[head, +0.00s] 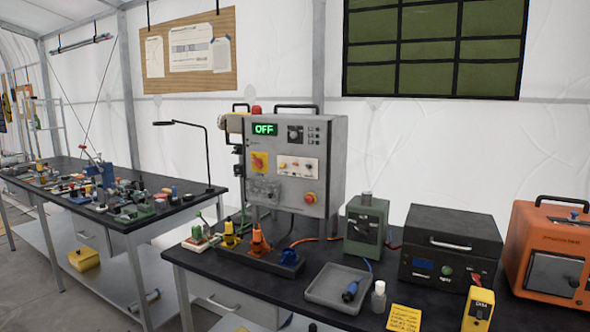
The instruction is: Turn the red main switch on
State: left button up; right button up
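The red main switch (258,162) is a red rotary handle on a yellow plate, on the upper left of the front of a grey control cabinet (331,170). Its exact angle is too small to read. A display (265,129) above it reads OFF in green. A red round button (310,198) on a yellow ring sits at the lower right of the cabinet front. Neither of my grippers is in view, and nothing covers the switch.
The cabinet stands at the back of a black bench (330,316). Colored plugs, including an orange one (259,241), stand before it. A grey tray (337,288), small bottle (378,297), green box (366,226) and black unit (449,245) are to the right.

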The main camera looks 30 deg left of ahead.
aim_at(258, 161)
jog(key=i+j, duration=0.15)
jog(key=j, duration=0.2)
jog(key=i+j, duration=0.1)
jog(key=j, duration=0.25)
jog(key=i+j, duration=0.15)
jog(key=j, duration=0.15)
jog(key=i+j, duration=0.1)
jog(key=j, duration=0.25)
